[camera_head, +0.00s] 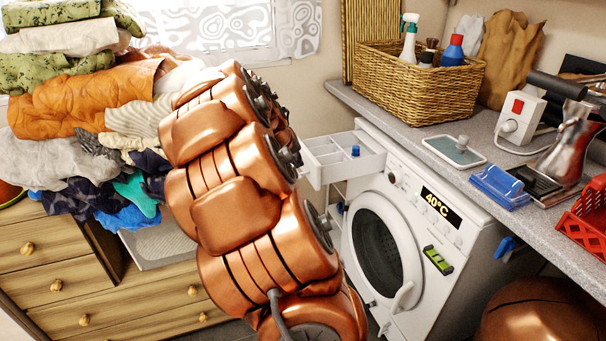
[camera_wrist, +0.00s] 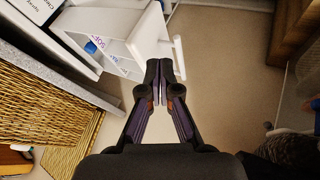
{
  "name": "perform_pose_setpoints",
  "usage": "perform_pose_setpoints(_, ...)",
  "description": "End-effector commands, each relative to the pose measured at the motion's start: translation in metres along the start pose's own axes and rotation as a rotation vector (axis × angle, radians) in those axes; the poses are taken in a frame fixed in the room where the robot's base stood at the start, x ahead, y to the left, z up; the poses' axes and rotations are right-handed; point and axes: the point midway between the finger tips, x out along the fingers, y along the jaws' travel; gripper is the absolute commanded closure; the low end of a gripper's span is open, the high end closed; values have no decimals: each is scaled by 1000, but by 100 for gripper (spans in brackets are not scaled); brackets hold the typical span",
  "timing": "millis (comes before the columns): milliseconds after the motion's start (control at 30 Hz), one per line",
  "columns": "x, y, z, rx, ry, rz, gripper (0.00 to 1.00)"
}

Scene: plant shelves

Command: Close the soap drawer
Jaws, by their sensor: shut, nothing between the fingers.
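The white soap drawer (camera_head: 350,160) juts out from the upper left of the white washing machine (camera_head: 425,225), with a blue piece inside. In the wrist view the open drawer (camera_wrist: 118,42) lies above and left of my gripper (camera_wrist: 159,68). My gripper is shut and empty, its fingertips close to the drawer's outer end; I cannot tell whether they touch.
A grey counter (camera_head: 400,120) above the machine carries a wicker basket (camera_head: 415,85) and a blue-white dish (camera_head: 454,150). A wooden dresser (camera_head: 60,270) and piled laundry (camera_head: 85,85) stand left. The wrist view shows bare floor (camera_wrist: 225,75) right of my gripper.

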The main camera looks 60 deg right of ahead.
Motion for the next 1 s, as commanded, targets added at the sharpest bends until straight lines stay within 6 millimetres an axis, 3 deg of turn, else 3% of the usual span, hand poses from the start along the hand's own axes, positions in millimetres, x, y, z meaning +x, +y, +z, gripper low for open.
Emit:
perform_pose_setpoints(500,74,0,2,0,-4,-1,100)
perform_pose_setpoints(733,92,0,1,0,-1,-1,100)
perform_pose_setpoints(1000,96,0,1,0,-1,-1,100)
